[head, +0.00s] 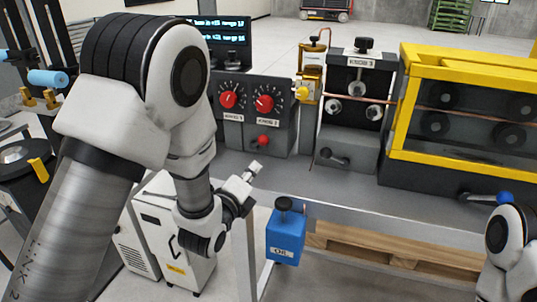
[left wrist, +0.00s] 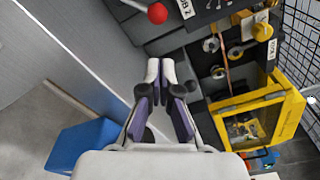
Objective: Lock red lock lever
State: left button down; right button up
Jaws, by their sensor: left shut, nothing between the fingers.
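The red-tipped lever (head: 263,141) is low on the front of the dark control panel, under two red knobs. In the left wrist view its red ball (left wrist: 157,13) sits at the top edge on a short pale rod. My left gripper (head: 254,168) is below and slightly left of the lever in the head view, apart from it. In the left wrist view the left fingers (left wrist: 160,72) are shut and empty, with the red ball beyond their tips. My right gripper is not in view; only part of my right arm shows at the lower right.
Red knobs (head: 228,99) sit above the lever. A straightener unit (head: 347,120) and a yellow-framed guard (head: 400,105) stand to the right. A blue oil can (head: 286,235) is below the bench edge. A blue-ball lever (head: 505,197) is at the right. The grey bench top before the panel is bare.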

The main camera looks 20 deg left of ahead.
pick_arm(q)
jog(key=w+p, duration=0.1)
jog(key=w, duration=0.2)
jog(key=w+p, duration=0.1)
jog(key=w, duration=0.2)
jog(key=w+p, duration=0.1)
jog(key=w, duration=0.3)
jog(key=shift+d+f, duration=0.3)
jog(key=shift+d, duration=0.1)
